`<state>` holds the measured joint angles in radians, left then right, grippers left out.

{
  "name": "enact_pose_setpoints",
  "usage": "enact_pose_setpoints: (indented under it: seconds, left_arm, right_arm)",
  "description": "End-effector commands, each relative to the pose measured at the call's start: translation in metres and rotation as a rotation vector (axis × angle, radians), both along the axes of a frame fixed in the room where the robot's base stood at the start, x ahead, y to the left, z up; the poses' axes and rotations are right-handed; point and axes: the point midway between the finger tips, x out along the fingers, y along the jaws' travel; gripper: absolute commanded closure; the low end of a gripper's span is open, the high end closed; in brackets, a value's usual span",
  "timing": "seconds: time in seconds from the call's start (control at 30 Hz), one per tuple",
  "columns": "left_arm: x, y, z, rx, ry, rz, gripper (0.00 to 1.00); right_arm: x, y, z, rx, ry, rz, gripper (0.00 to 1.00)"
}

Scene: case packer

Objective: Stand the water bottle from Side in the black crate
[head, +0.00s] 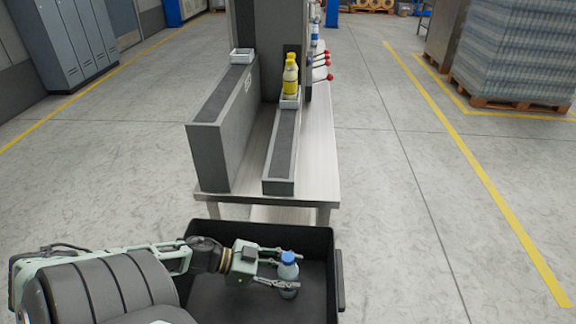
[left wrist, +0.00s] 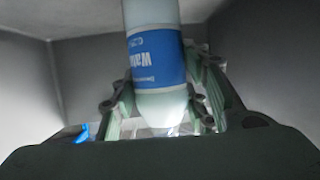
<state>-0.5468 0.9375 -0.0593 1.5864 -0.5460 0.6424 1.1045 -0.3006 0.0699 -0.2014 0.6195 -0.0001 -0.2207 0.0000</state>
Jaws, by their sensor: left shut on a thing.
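The water bottle (head: 288,269) has a blue cap and stands upright within the black crate's outline in the head view. My left gripper (head: 284,273) is shut on it, a finger on each side. The left wrist view shows the clear bottle (left wrist: 158,60) with its blue "Water" label between the fingers (left wrist: 165,105). The black crate (head: 262,233) is at the bottom centre, its dark floor bare around the bottle. I cannot tell whether the bottle's base touches the floor. My right gripper is not in view.
Beyond the crate stands a metal table (head: 318,165) with two grey rails (head: 228,130). Yellow bottles (head: 290,78) stand in a white holder on the right rail; the left rail's white holder (head: 241,56) looks empty.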

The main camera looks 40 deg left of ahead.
Motion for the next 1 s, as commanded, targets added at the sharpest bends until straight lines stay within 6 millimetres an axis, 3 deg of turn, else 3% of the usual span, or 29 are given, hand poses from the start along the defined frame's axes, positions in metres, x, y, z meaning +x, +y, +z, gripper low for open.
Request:
enact_pose_setpoints:
  seconds: [0.1,0.13,0.33,0.67,1.0]
  left_arm:
    - [0.000,0.000,-0.001,-0.001,-0.001,0.000,0.94]
    - [0.000,0.000,-0.001,0.000,0.000,0.000,0.57]
    - [0.000,0.000,-0.001,0.000,0.000,0.000,0.40]
    - [0.000,0.000,0.001,0.001,0.001,0.000,0.40]
    - [-0.034,0.032,0.019,0.002,0.005,0.002,0.40]
  right_arm:
    - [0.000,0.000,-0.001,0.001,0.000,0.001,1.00]
    - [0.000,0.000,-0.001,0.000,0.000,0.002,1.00]
    - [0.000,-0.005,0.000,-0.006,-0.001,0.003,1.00]
    - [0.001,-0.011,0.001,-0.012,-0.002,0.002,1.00]
    - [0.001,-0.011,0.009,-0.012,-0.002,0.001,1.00]
